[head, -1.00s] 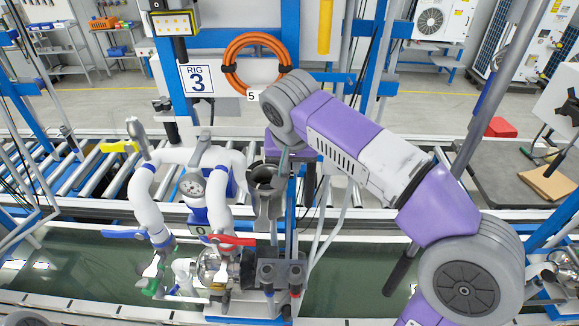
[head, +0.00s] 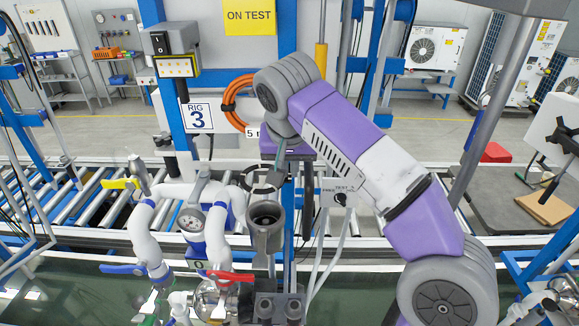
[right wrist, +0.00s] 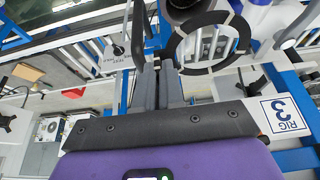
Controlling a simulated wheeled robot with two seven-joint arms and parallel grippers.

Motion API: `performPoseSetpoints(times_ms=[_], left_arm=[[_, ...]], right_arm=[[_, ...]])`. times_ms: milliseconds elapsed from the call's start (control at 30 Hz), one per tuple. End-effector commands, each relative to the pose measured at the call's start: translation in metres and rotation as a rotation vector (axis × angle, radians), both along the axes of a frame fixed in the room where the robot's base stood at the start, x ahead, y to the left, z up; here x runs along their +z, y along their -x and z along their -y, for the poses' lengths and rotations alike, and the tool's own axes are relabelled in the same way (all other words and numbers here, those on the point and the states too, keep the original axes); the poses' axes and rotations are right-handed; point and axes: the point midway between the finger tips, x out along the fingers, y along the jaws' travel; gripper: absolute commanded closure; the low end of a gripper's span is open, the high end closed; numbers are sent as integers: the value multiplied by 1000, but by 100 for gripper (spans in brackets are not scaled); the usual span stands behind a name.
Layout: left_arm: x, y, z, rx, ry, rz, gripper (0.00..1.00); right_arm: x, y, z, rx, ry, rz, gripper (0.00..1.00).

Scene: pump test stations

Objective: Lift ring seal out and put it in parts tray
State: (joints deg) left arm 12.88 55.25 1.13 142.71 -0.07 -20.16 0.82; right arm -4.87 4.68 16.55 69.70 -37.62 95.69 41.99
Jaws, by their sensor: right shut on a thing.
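The ring seal (head: 243,181) is a thin black ring, held in the air just above the open grey cylindrical housing (head: 265,240) of the pump station. The ring also shows in the right wrist view (right wrist: 207,70), beside the fingertips. My right gripper (head: 280,163) is shut on the ring's edge, with its arm coming in from the right. In the right wrist view its fingers (right wrist: 163,55) reach up to the ring. My left gripper is not in view. I cannot make out a parts tray for certain.
White pipes with a gauge (head: 190,219), a red lever (head: 230,277) and a blue lever (head: 122,269) stand left of the housing. A roller conveyor (head: 75,205) runs behind. A grey bench (head: 500,190) stands at right, with a red box (head: 496,152) near it.

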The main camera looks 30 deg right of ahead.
Motion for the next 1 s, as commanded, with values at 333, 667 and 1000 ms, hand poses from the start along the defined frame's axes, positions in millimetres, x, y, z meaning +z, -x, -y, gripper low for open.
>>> performPoseSetpoints(times_ms=[333,667,1000], left_arm=[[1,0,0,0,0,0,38],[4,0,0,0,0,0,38],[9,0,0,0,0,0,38]], right_arm=[[9,17,-9,2,-1,3,100],[19,39,-19,2,-2,2,100],[30,62,-30,2,-1,3,100]])
